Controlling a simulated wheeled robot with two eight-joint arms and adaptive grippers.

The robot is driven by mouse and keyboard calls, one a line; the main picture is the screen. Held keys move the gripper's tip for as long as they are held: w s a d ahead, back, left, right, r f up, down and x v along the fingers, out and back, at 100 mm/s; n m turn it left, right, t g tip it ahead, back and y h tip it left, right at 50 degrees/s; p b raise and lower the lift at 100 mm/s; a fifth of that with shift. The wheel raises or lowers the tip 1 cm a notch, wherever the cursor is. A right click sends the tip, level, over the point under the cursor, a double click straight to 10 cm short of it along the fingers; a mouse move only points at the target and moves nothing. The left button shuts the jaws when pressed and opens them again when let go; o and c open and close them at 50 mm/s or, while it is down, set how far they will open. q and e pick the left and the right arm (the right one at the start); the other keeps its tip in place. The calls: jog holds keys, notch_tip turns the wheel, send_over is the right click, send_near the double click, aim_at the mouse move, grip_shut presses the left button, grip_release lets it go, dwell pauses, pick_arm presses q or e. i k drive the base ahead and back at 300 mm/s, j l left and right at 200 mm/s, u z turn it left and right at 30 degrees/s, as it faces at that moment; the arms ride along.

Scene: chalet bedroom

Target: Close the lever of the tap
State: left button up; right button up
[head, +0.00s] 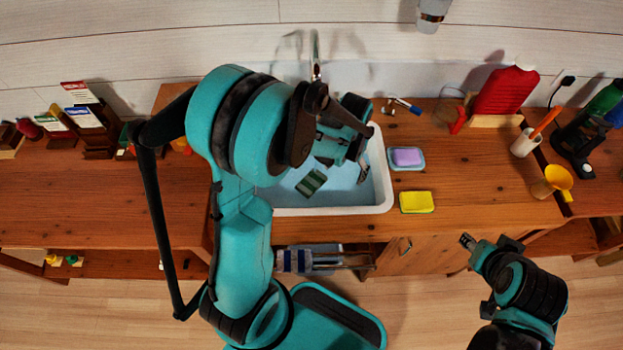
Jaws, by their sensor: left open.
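The tap (316,58) is a thin metal spout against the white wall behind the sink. Its lower part, and any lever, is hidden behind my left arm. My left gripper (352,150) is open over the white sink (376,200), in front of the tap in the picture. I see nothing held in it, and I cannot tell whether it touches the tap. My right gripper (470,243) is low at the front right, apart from the counter's front edge. Its jaws are too small to read.
A dark green sponge (311,183) lies in the sink. Right of it are a purple soap in a dish (407,158), a yellow sponge (417,202), a white cup (524,145) and a red container (505,92). The wooden counter (475,205) has free room at front right.

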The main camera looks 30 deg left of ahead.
aim_at(392, 99)
jog(key=i+l+u, duration=0.1)
jog(key=l+u, duration=1.25)
jog(key=k+l+u, duration=0.1)
jog(key=l+u, duration=0.35)
jog(key=k+l+u, duration=0.2)
jog(key=l+u, duration=0.25)
